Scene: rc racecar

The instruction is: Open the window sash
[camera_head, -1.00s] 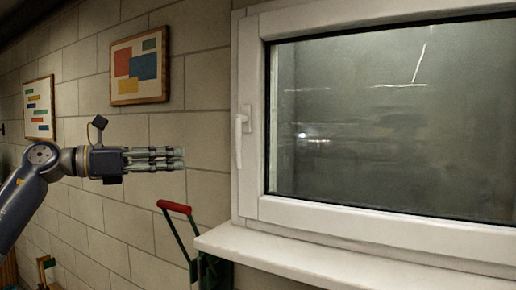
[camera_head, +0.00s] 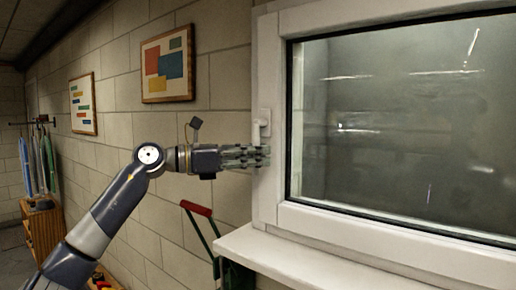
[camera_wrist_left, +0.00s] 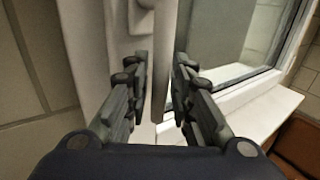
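The window sash (camera_head: 300,216) is a white frame around dark glass, and it looks closed in its outer frame. Its white handle (camera_head: 264,115) is on the left side with the lever hanging down. My left gripper (camera_head: 265,157) is at the lever and hides its lower part in the head view. In the left wrist view the lever (camera_wrist_left: 163,55) runs down between the two fingers of my left gripper (camera_wrist_left: 160,80). The fingers are apart, with a visible gap on at least one side of the lever. My right gripper is not in view.
A white sill (camera_head: 290,258) juts out below the window. A red-handled green frame (camera_head: 197,209) stands left of it, below my left forearm. Two pictures (camera_head: 167,64) hang on the block wall. A wooden rack (camera_head: 41,235) stands at the far left.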

